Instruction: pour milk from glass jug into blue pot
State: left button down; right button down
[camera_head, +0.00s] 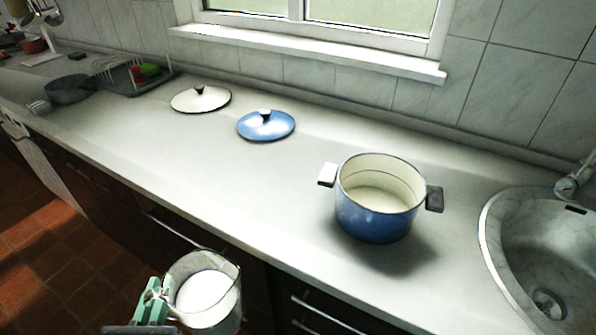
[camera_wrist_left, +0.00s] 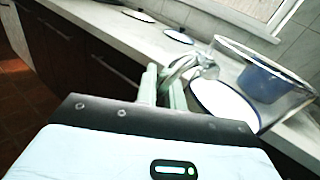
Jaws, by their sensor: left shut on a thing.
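The blue pot (camera_head: 376,212) stands upright and uncovered on the counter at the right of the head view. The glass jug (camera_head: 228,302) with white milk (camera_head: 203,291) is in front of the counter edge at the bottom of the head view. My left gripper (camera_head: 160,299) is shut on the jug at its left side. In the left wrist view, the jug (camera_wrist_left: 210,62) is in the fingers (camera_wrist_left: 167,88), with milk (camera_wrist_left: 224,104) inside and the blue pot (camera_wrist_left: 262,82) behind. The right gripper is not in view.
A blue lid (camera_head: 266,126) and a cream lid (camera_head: 200,98) lie on the counter (camera_head: 240,190) left of the pot. A sink (camera_head: 530,255) is to the right. A dark pan (camera_head: 68,90) and dish rack (camera_head: 122,78) stand far left. The counter between lids and pot is clear.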

aim_at(379, 197)
jog(key=j, duration=0.85)
jog(key=i+j, duration=0.1)
jog(key=j, duration=0.7)
jog(key=z, duration=2.05)
